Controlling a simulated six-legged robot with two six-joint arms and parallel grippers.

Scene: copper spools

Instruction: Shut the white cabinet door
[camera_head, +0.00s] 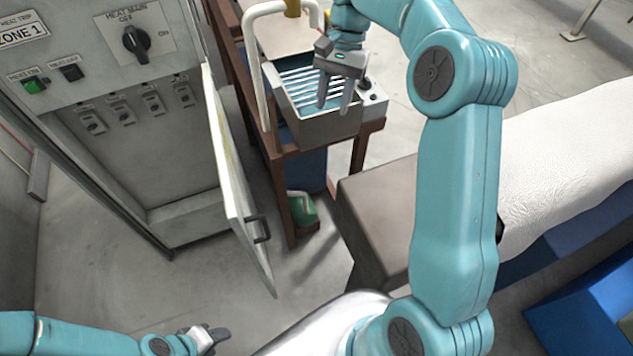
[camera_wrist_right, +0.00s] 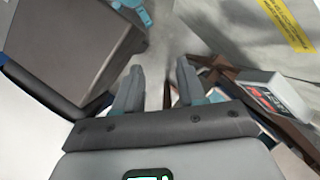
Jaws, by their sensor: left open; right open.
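The white cabinet (camera_head: 130,120) stands at the left in the head view, with switches inside it. Its white door (camera_head: 232,185) stands open, hinged on the cabinet's right side, seen nearly edge-on, with a dark handle (camera_head: 258,230) low on it. A pale panel with a yellow label (camera_wrist_right: 280,25) at the top right of the right wrist view looks like this door. My right gripper (camera_head: 335,100) is open and empty above the grey basin, right of the door; its fingers also show in the wrist view (camera_wrist_right: 158,85). My left gripper (camera_head: 212,338) is open at the bottom, below the door.
The grey basin (camera_head: 335,127) with a white pipe frame stands on a brown table (camera_head: 370,130) right of the door. A green container (camera_head: 302,210) sits below it. A grey-brown block (camera_head: 375,225) stands further right. The floor (camera_head: 110,250) before the cabinet is clear.

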